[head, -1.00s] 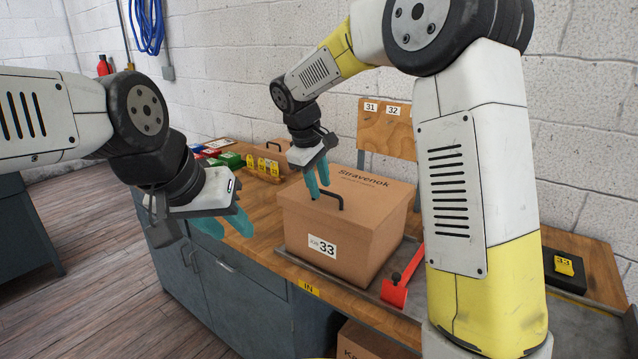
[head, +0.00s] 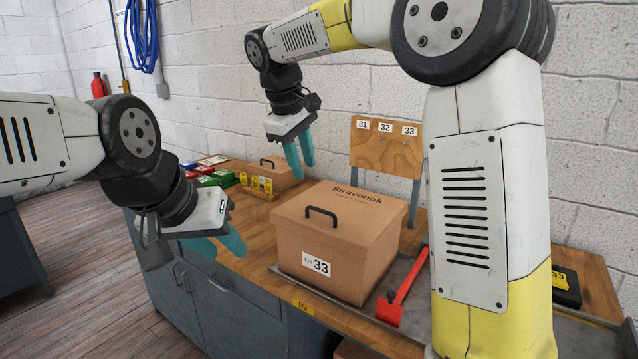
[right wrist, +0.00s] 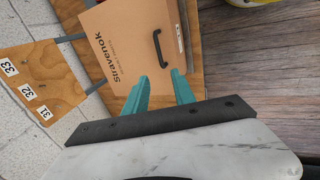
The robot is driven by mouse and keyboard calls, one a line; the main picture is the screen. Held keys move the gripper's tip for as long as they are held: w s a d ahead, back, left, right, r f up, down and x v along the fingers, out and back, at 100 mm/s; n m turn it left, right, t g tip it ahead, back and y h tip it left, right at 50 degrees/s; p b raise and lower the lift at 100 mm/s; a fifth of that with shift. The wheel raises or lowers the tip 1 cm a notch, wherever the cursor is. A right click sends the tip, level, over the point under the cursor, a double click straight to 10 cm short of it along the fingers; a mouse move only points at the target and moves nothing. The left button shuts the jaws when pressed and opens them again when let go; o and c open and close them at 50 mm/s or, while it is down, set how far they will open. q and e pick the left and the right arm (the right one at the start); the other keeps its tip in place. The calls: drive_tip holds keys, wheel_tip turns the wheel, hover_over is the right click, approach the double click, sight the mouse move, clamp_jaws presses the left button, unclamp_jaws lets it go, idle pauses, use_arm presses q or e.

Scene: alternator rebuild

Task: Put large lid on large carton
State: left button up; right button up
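The large carton (head: 345,262) is a brown cardboard box with a "33" label, standing on a grey tray on the workbench. The large lid (head: 350,205), printed "Stravenok" and fitted with a black handle, sits level on top of it; the lid also shows in the right wrist view (right wrist: 130,38). My right gripper (head: 302,172) is open and empty, above and behind the carton, clear of the handle; its teal fingers are apart in the right wrist view (right wrist: 162,90). My left gripper (head: 222,250) is left of the carton, over the bench's front edge; its fingers overlap in view.
A red-handled tool (head: 402,290) lies right of the carton on the tray (head: 375,318). A smaller handled carton (head: 285,172), yellow tags (head: 256,183) and coloured boxes stand at the back left. A wooden board (head: 385,150) numbered 31 to 33 stands behind.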

drive_tip(key=s+d+m+y, duration=0.3)
drive_tip(key=s+d+m, duration=0.2)
drive_tip(key=s+d, duration=0.7)
drive_tip(key=s+d+f+m+t, duration=0.1)
drive_tip(key=s+d+f+m, duration=0.1)
drive_tip(key=s, duration=0.3)
drive_tip(key=s+d+f+m+t+y, duration=0.1)
drive_tip(key=s+d+f+m+t, duration=0.1)
drive_tip(key=s, duration=0.4)
wheel_tip(320, 180, down, 2)
drive_tip(key=shift+s+d+m, duration=0.15)
drive_tip(key=shift+m, duration=0.45)
